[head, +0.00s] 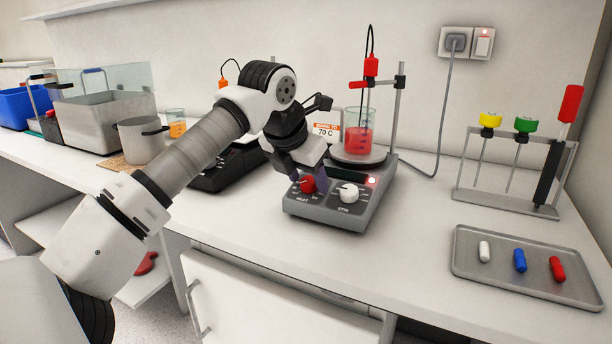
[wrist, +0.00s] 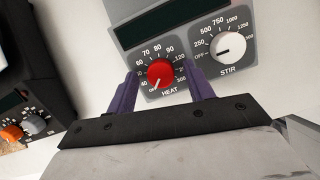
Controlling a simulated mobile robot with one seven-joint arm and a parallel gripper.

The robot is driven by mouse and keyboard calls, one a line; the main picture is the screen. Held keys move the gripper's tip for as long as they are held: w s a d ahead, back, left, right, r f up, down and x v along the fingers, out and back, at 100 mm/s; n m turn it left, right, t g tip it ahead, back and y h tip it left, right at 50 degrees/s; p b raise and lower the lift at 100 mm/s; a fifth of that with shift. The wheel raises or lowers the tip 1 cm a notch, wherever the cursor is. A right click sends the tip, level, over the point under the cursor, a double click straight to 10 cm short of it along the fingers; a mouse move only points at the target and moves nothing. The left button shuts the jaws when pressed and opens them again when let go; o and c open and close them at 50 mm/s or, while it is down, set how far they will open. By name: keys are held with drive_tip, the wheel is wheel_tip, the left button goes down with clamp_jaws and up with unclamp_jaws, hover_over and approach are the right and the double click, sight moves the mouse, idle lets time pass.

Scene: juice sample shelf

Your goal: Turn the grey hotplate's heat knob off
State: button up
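The grey hotplate (head: 328,213) stands on the bench with a red heat knob (head: 307,184) and a white stir knob on its front panel. In the wrist view the red heat knob (wrist: 161,73) has a white mark pointing down and left, at or close to OFF. My gripper (wrist: 161,76) has its two purple fingers on either side of this knob, with a small gap showing on each side. In the head view my gripper (head: 307,180) is low over the panel and partly hides it.
A beaker of red liquid (head: 358,138) sits on the hotplate beside a stand. The white stir knob (wrist: 231,45) is close to my right finger. A second, black device (wrist: 25,100) lies to the left. A tray (head: 475,270) with capsules is at right.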

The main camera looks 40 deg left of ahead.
drive_tip(key=p+v, duration=0.7)
drive_tip(key=v, duration=0.6)
drive_tip(key=shift+s+r, duration=0.15)
drive_tip(key=shift+r, duration=0.25)
drive_tip(key=shift+d, duration=0.1)
